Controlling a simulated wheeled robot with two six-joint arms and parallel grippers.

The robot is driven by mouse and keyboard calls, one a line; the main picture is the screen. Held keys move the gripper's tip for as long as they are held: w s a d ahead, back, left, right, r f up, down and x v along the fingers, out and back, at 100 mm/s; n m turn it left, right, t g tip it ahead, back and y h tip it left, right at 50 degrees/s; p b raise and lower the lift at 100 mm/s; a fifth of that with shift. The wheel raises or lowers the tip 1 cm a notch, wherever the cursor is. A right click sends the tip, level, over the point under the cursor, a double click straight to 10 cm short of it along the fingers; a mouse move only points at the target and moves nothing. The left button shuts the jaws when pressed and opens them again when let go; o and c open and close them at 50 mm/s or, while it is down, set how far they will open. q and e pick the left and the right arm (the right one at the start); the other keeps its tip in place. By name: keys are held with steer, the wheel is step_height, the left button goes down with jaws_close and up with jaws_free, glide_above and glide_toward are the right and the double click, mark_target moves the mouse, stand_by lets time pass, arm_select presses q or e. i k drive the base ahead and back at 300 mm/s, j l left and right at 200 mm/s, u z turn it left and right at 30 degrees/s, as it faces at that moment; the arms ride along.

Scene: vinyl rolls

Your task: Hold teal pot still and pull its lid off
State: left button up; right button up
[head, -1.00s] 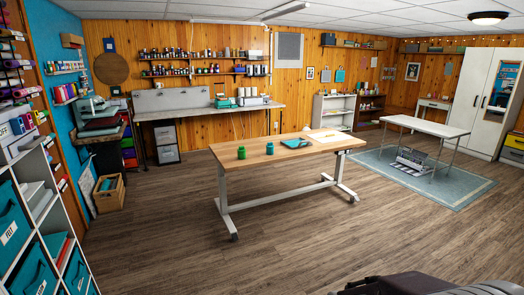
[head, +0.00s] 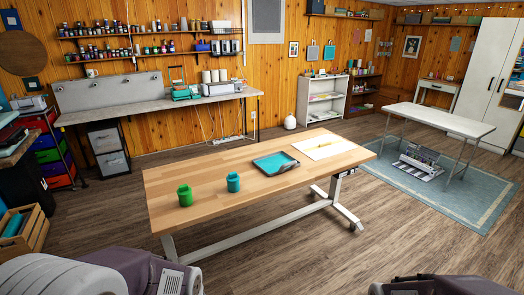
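A teal pot (head: 233,183) stands upright on the wooden table (head: 270,198), left of its middle. Its top is small in the picture, and I cannot make out clearly where the lid meets the pot. A green pot (head: 185,196) of similar shape stands to its left, apart from it. Parts of my own arms show along the bottom edge, at the left and at the right. Neither gripper is in the picture, and nothing touches the teal pot.
A teal tray (head: 276,163) and a white sheet (head: 318,147) lie further right on the table. A wooden crate (head: 22,235) stands on the floor at the left. A white table (head: 440,118) stands on a rug at the right. Floor around the wooden table is open.

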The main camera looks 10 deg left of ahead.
mark_target(233, 177)
steer(key=i+l+u, duration=0.1)
steer(key=i+u, duration=0.2)
steer(key=i, duration=0.3)
steer(key=i+l+u, duration=0.3)
steer(key=i, duration=0.25)
steer(key=i+l+u, duration=0.3)
steer(key=i, duration=0.25)
steer(key=i+l+u, duration=0.25)
steer(key=i+l, duration=0.2)
